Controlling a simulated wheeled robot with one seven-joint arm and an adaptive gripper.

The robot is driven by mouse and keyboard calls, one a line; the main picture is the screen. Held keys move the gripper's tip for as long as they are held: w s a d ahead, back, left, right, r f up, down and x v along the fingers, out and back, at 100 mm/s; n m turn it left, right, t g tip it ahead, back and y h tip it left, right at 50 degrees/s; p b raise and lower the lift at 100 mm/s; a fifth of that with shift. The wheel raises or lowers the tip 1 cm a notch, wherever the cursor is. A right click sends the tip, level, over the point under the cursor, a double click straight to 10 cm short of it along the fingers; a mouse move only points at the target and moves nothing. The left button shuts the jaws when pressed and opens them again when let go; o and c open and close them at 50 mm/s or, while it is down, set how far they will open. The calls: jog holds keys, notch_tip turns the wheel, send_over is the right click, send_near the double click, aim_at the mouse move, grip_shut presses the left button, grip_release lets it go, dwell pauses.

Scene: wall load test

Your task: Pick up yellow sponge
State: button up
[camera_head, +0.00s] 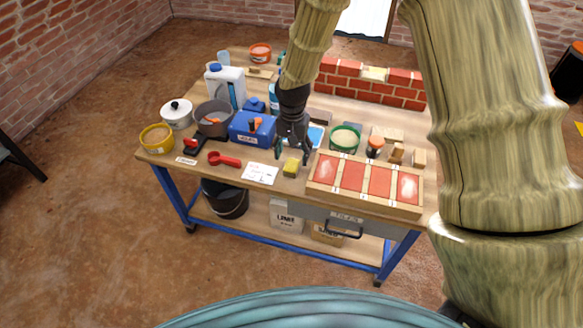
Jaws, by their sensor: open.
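The yellow sponge (291,167) is a small block on the front part of the wooden workbench (243,184), between a white paper card and the brick tray. My gripper (298,164) points down right over the sponge, with its dark fingers spread apart. The fingers show around and above the sponge. I cannot tell the exact height of the fingertips or whether they touch it.
The brick tray (366,183) lies close on the right. The white card (261,173), red scoop (224,160) and blue box (252,127) are on the left. A green-rimmed bowl (345,138) stands behind right, and a low brick wall (366,82) at the back.

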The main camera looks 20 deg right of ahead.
aim_at(292, 164)
jog(key=shift+s+a+f, duration=0.1)
jog(key=shift+s+f, duration=0.05)
jog(key=shift+f, duration=0.45)
notch_tip(292, 164, down, 4)
jog(key=shift+s+a, duration=0.1)
jog(key=shift+c, duration=0.3)
jog(key=c, duration=1)
jog(key=shift+o, duration=0.2)
jog(key=shift+r, duration=0.1)
